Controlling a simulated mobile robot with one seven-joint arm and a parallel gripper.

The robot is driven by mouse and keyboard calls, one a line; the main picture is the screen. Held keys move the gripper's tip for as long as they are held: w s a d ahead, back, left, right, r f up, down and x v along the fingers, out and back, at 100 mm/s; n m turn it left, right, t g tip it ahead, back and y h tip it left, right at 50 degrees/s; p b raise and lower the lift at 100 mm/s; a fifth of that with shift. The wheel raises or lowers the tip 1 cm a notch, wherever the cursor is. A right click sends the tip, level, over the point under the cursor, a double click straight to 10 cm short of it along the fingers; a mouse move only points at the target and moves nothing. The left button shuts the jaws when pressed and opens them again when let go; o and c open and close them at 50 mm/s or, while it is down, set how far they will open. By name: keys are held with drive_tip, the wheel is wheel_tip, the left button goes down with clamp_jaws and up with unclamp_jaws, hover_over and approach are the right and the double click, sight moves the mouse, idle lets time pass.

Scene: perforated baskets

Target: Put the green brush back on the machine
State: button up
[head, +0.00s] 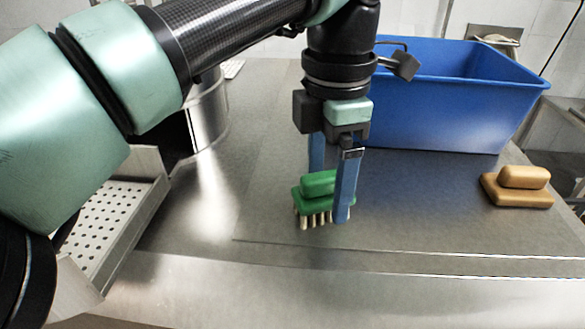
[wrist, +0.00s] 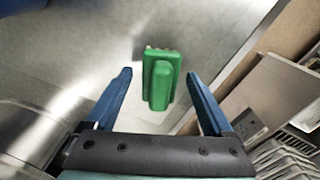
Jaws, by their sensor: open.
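The green brush (head: 318,188) stands bristles down on the grey metal surface in the head view, with its raised handle on top. It also shows in the wrist view (wrist: 160,80), a little beyond the fingertips and between their lines. My gripper (head: 330,205) points down at the brush with its two blue fingers apart, one partly behind the brush and one in front at its right. In the wrist view my gripper (wrist: 160,75) has nothing between its fingers near the palm. I cannot tell whether a finger touches the brush. No thing is clearly recognisable as the machine.
A tan brush-like block (head: 518,187) lies at the right. A large blue bin (head: 450,110) stands behind. A perforated metal basket (head: 100,225) is at the left, near a steel cylinder (head: 208,110). The metal surface (head: 410,210) between the brush and the tan block is clear.

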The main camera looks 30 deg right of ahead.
sight(329, 174)
wheel_tip(329, 174, up, 10)
drive_tip(key=shift+r+b, duration=0.15)
drive_tip(key=shift+b, duration=0.25)
